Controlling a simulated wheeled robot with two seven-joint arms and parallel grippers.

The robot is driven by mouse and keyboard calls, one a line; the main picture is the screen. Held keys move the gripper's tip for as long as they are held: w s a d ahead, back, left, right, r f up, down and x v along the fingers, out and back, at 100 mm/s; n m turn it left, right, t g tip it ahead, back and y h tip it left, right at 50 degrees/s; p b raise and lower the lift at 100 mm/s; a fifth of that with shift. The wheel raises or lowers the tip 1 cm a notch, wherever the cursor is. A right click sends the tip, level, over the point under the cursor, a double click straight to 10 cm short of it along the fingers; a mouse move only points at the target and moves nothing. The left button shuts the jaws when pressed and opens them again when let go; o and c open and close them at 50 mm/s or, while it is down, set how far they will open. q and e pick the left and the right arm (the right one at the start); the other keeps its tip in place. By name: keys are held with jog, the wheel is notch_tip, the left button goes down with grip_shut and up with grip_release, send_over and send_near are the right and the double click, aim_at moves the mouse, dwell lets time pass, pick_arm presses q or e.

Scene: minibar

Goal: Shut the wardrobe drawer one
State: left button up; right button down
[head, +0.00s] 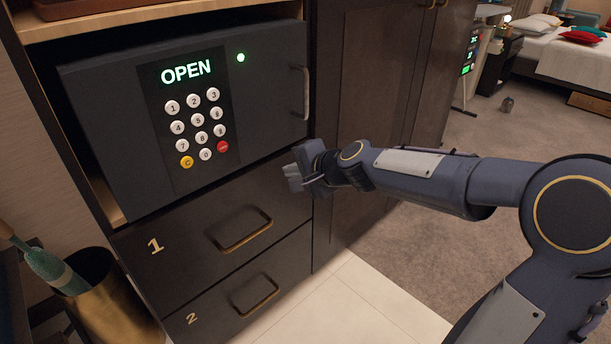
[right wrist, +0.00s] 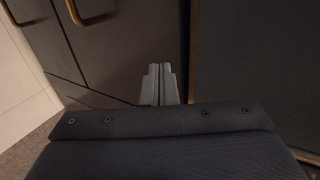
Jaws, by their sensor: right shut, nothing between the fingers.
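Drawer one (head: 185,228) is the dark front marked with a gold 1, under the safe, with a brass handle (head: 243,232). Its front looks about flush with the drawer below; I cannot tell if a small gap is left. My right gripper (head: 292,178) is shut and empty, at the upper right part of drawer one's front. Its fingers (right wrist: 158,84) also show in the right wrist view, close to the dark front; contact cannot be told. A brass handle (right wrist: 92,14) shows at the upper left there. My left gripper is not in view.
Drawer two (head: 215,310) with its own handle is below. The safe (head: 110,130) above reads OPEN. A tall dark wardrobe door (head: 365,100) stands right of the drawers. A brass bin (head: 105,300) with an umbrella stands at left. Open floor (head: 410,250) lies to the right.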

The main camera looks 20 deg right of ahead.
jog(key=p+v, duration=0.2)
jog(key=v, duration=0.7)
jog(key=s+a+f+n+g+p, duration=0.1)
jog(key=s+f+n+g, duration=0.2)
jog(key=s, duration=0.5)
jog(key=s+a+f+n+g, duration=0.1)
jog(key=s+a+f+n, duration=0.1)
jog(key=s+n, duration=0.45)
jog(key=s+a+f+n+g+p, duration=0.1)
jog(key=s+f+n, duration=0.2)
jog(key=s, duration=0.7)
notch_tip(320, 180, up, 31)
jog(key=p, duration=3.1)
jog(key=shift+w+a+r+g, duration=0.2)
jog(key=shift+w+r+g, duration=0.05)
jog(key=shift+w+g, duration=0.1)
jog(key=shift+a, duration=0.1)
